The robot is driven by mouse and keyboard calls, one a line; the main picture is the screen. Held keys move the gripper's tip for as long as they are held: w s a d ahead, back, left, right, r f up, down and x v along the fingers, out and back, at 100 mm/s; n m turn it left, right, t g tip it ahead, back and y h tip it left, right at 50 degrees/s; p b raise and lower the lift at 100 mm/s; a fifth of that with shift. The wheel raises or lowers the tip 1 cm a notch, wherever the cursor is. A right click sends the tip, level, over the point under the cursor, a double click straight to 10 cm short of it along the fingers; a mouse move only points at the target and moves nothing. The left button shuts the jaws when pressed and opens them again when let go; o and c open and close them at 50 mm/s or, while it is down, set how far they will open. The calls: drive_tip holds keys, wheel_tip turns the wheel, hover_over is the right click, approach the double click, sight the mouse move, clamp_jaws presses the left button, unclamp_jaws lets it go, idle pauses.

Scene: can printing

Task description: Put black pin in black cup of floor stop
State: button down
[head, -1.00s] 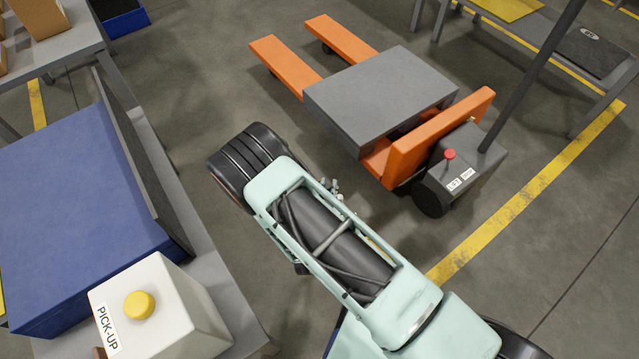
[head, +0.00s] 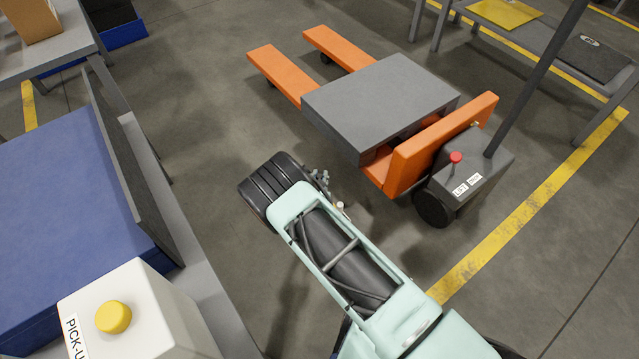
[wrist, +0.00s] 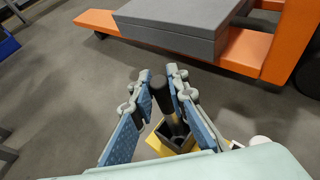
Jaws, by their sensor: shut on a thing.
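My gripper (wrist: 160,78) is shut on a black pin (wrist: 162,98), which runs between the blue-padded fingers in the wrist view. The pin's lower end points toward a yellow, square-edged thing with a dark inside (wrist: 158,148), which looks like the floor stop and its cup. I cannot tell whether the pin's end is inside the cup or only in front of it. In the head view my gripper (head: 325,185) shows small beyond my wrist, low over the floor. The pin and the floor stop are hidden there by my arm.
An orange pallet truck (head: 418,150) with a grey block (head: 380,95) stands just beyond my gripper. A blue-topped bench (head: 60,210) with a white PICK-UP box (head: 145,315) is at the left.

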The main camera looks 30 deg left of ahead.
drive_tip(key=shift+f, duration=1)
drive_tip(key=shift+f, duration=0.2)
drive_tip(key=c, duration=1.9)
unclamp_jaws()
drive_tip(key=shift+r, duration=0.1)
drive_tip(key=p+v, duration=0.4)
drive_tip(key=v, duration=0.8)
drive_tip(key=shift+s+r, duration=0.1)
drive_tip(key=shift+r, duration=0.05)
